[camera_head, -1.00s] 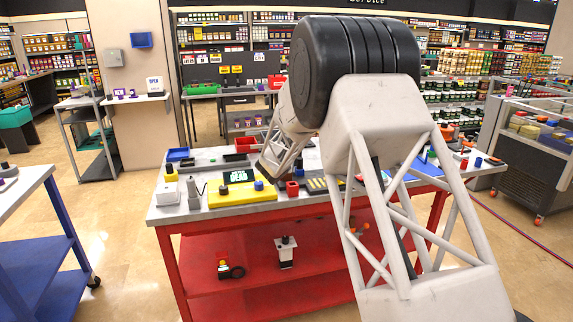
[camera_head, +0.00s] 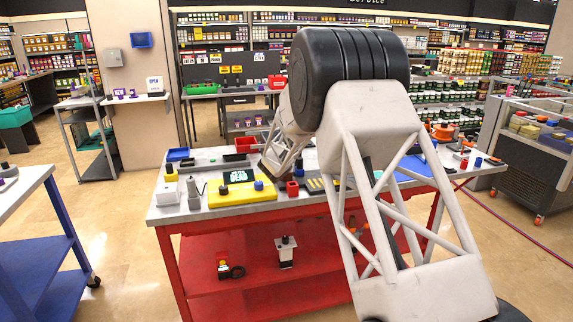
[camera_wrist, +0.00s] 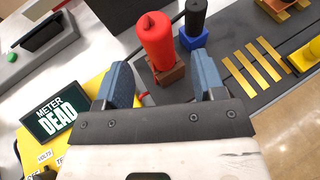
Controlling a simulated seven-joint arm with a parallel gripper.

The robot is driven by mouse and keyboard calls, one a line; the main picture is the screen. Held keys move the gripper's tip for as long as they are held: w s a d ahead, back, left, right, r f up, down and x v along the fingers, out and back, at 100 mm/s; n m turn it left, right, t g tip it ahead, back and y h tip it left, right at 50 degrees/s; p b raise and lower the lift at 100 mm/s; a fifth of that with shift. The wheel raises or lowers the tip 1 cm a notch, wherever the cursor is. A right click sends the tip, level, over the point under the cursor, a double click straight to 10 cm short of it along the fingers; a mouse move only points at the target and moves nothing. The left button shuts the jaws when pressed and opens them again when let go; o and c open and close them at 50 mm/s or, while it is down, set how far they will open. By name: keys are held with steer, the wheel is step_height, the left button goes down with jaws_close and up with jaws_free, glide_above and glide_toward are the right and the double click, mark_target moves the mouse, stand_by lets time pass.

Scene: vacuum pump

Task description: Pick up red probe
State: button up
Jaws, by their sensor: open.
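The red probe (camera_wrist: 154,40) stands upright in a small brownish-red holder block (camera_wrist: 172,73) in the wrist view. My gripper (camera_wrist: 160,62) is open, with one blue-grey finger on each side of the probe in the picture. Nothing is visibly gripped, and I cannot tell whether a finger touches the probe or how far the tips are above the holder. In the head view my gripper is small over the red workbench (camera_head: 225,212), and the probe cannot be made out clearly there.
A black probe (camera_wrist: 195,14) in a blue holder (camera_wrist: 192,38) stands close to the right finger. A yellow meter (camera_wrist: 90,85) with a dark screen reading "METER DEAD" (camera_wrist: 49,118) lies to the left. Gold strips (camera_wrist: 252,66) lie to the right.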

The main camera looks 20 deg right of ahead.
steer(key=shift+x, duration=2.5)
steer(key=shift+c, duration=0.2)
steer(key=c, duration=1)
